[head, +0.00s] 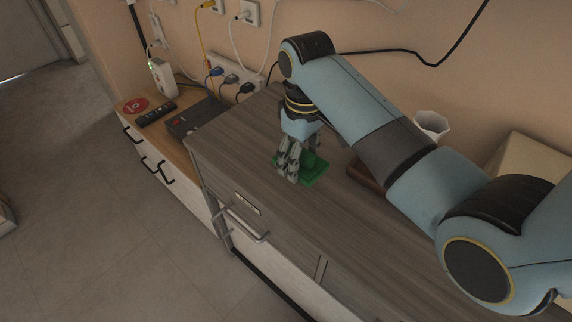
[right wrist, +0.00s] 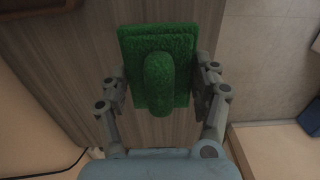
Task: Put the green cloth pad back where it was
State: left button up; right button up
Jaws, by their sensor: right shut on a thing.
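The green cloth pad (head: 315,173) is at the wooden cabinet top (head: 235,143), below my right gripper (head: 291,174). In the right wrist view the pad (right wrist: 158,44) shows as a layered green square with a rounded green lump on top. My right gripper (right wrist: 162,88) has a finger on each side of it and is shut on it. Whether the pad rests on the wood or hangs just above it, I cannot tell. My left gripper is not in view.
A brown tray-like object (head: 365,177) lies behind my right arm, with a white cup (head: 432,124) beyond. A lower cabinet at left holds a black box (head: 197,117), a remote (head: 156,114) and a red disc (head: 135,105). Cables hang along the wall. The cabinet's front edge is near the pad.

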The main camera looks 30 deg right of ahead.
jog(key=w+f, duration=0.2)
jog(key=w, duration=0.2)
jog(key=shift+w+a+f+b, duration=0.2)
jog(key=shift+a+f+b, duration=0.2)
jog(key=shift+w+f, duration=0.1)
notch_tip(320, 180, down, 3)
jog(key=shift+f, duration=0.2)
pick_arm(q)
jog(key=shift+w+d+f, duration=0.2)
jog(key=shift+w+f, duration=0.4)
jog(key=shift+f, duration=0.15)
pick_arm(e)
jog(key=shift+f, duration=0.25)
jog(key=shift+f+b, duration=0.15)
jog(key=shift+b, duration=0.15)
jog(key=o, duration=1.1)
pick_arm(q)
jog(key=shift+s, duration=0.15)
pick_arm(e)
jog(key=shift+o, duration=0.2)
